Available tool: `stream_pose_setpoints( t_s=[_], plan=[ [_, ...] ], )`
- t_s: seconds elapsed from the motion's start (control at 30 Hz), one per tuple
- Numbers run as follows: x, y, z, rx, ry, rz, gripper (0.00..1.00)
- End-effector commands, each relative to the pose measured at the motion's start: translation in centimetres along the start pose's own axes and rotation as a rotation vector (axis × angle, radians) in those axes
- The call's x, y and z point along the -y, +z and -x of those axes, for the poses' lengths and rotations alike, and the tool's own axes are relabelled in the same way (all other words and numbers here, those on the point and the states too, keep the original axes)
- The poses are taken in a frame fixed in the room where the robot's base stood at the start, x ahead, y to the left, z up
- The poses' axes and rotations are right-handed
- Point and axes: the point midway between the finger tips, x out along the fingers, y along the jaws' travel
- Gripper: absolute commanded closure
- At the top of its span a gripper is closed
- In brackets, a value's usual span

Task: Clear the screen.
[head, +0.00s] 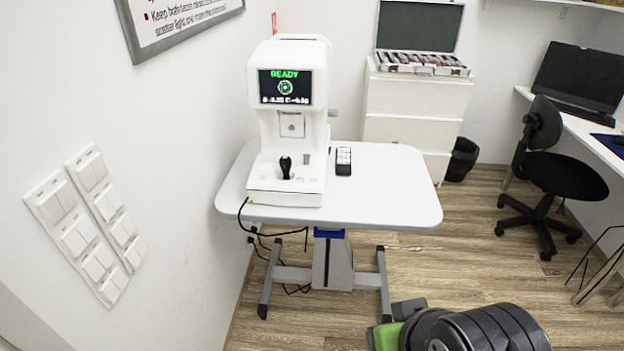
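The screen (286,87) is on the upper front of a white eye-test machine (260,130) on the white table. It is lit: black, with green "READY" at the top, a green ring in the middle and a line of small white characters below, too small to read surely. A black joystick (285,166) stands on the machine's base. My black arm enters at the bottom right. Its end, my gripper (390,327), is low in front of the table, well away from the screen. A bright green piece shows there; I cannot tell whether it is held.
A small black-and-white item (343,161) lies on the table (400,195) right of the machine. The table's right part is bare. Cables hang at its left. A lens case (420,66) stands open on a white cabinet (414,98). A black chair (550,175) stands right; wooden floor lies between.

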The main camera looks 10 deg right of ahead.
Motion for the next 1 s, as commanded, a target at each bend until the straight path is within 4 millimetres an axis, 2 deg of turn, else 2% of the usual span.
stream_pose_setpoints(
  t_s=[0.33,0.6,1.0],
  plan=[
    [0.01,-0.01,0.00,0.000,0.000,0.000,0.57],
    [0.01,-0.01,0.00,0.000,0.000,0.000,0.99],
    [0.01,0.00,0.00,0.000,0.000,0.000,1.00]
  ],
)
